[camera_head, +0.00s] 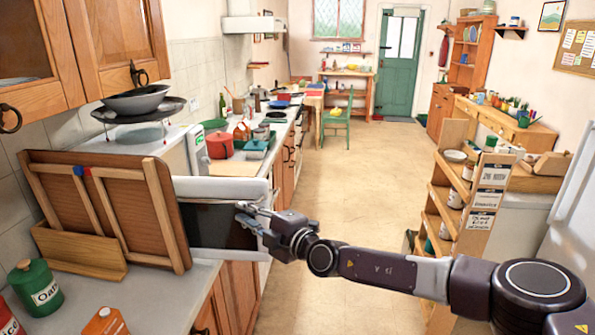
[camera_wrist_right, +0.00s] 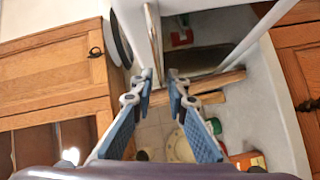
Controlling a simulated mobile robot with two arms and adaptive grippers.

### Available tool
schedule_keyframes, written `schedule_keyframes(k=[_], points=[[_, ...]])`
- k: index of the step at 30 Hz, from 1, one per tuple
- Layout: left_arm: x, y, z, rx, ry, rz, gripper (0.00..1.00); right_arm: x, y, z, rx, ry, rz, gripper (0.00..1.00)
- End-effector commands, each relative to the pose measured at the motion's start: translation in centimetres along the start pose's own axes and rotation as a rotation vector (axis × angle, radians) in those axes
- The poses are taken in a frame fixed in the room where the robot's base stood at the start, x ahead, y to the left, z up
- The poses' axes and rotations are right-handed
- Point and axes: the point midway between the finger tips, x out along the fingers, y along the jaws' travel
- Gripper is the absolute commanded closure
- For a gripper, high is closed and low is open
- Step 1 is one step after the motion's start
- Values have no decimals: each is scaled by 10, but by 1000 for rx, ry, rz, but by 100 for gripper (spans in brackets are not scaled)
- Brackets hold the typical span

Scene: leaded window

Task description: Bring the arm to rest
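My right arm (camera_head: 400,272) reaches from the lower right across to the left. My right gripper (camera_head: 243,213) is at the right-hand part of a white-framed dark panel, which looks like the open door (camera_head: 215,220) of the white microwave (camera_head: 140,143). In the right wrist view the two blue-padded fingers (camera_wrist_right: 160,76) are apart with a gap between them and nothing visibly clamped. A thin upright edge (camera_wrist_right: 154,40) shows just beyond the fingertips. I cannot tell whether it touches them. My left gripper is not in view.
A wooden stand (camera_head: 110,210) leans beside the microwave, with a green canister (camera_head: 36,287) and an orange carton (camera_head: 105,322) in front. A wooden shelf unit (camera_head: 455,200) stands right. The floor (camera_head: 345,185) between is clear.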

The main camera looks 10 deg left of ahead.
Motion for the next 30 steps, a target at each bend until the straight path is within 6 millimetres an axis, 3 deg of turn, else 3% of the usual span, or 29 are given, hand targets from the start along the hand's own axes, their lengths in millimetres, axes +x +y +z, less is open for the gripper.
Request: schedule_keyframes(k=[1,5,10,14,20,26,30], points=[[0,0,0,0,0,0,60,-1,-14,-18,70,18,19,86],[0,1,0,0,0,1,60,-10,-30,-59,296,23,120,86],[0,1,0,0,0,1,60,-38,-37,-70,593,-69,241,86],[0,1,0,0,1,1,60,-69,-50,-53,805,-198,302,86],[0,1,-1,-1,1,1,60,-136,-98,-6,1091,-460,327,86],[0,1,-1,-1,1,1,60,-229,-175,36,1321,-759,270,86],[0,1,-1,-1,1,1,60,-308,-236,47,1443,-968,185,86]])
